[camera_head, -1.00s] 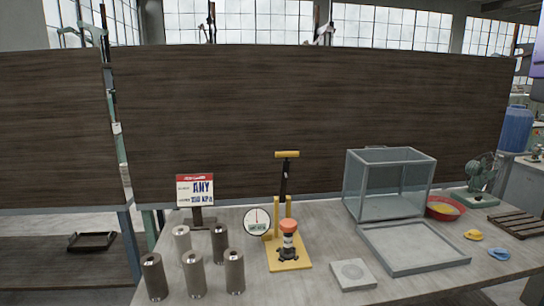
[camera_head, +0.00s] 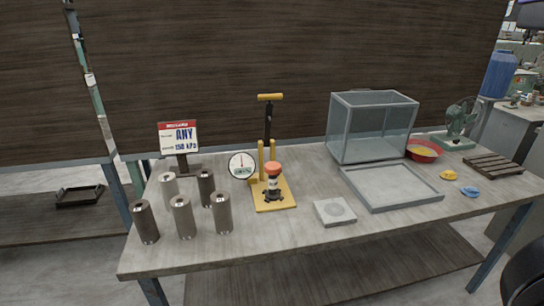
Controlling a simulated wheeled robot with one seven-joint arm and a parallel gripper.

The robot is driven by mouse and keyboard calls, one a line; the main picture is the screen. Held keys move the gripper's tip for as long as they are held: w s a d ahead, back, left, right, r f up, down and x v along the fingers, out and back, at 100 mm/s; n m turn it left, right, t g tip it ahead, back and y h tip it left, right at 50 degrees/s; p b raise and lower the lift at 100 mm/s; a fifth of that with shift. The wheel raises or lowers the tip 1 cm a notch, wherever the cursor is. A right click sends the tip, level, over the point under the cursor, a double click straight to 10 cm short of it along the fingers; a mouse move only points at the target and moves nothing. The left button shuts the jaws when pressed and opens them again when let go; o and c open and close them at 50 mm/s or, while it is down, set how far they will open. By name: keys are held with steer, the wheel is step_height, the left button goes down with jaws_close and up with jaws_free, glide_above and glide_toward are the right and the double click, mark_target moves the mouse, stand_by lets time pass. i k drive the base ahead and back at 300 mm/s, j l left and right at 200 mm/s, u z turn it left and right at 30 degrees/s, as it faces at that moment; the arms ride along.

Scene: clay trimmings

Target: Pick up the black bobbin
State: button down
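I cannot make out a thing that is clearly a black bobbin. Several upright cylinders with small holes in their tops stand at the left of the table. The darkest are one at the back (camera_head: 206,189) and one at the front left (camera_head: 145,222); both look dark grey-brown. The others are a paler back one (camera_head: 169,190), a front middle one (camera_head: 183,217) and a front right one (camera_head: 222,213). A small stand with an orange top and black base (camera_head: 273,184) sits on the yellow pump's plate. My gripper is not in view.
On the grey table (camera_head: 290,235) are a sign (camera_head: 178,137), a round gauge (camera_head: 242,166), the yellow pump (camera_head: 268,122), a square plate (camera_head: 334,212), a shallow tray (camera_head: 432,200), a glass box (camera_head: 371,127), a red bowl (camera_head: 422,155), a green fan (camera_head: 459,120) and a slatted rack (camera_head: 493,165).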

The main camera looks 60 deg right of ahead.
mark_target(273, 168)
steer(key=i+j, duration=0.15)
steer(key=i+j+z, duration=0.7)
steer(key=k+z, duration=0.1)
steer(key=z, duration=0.85)
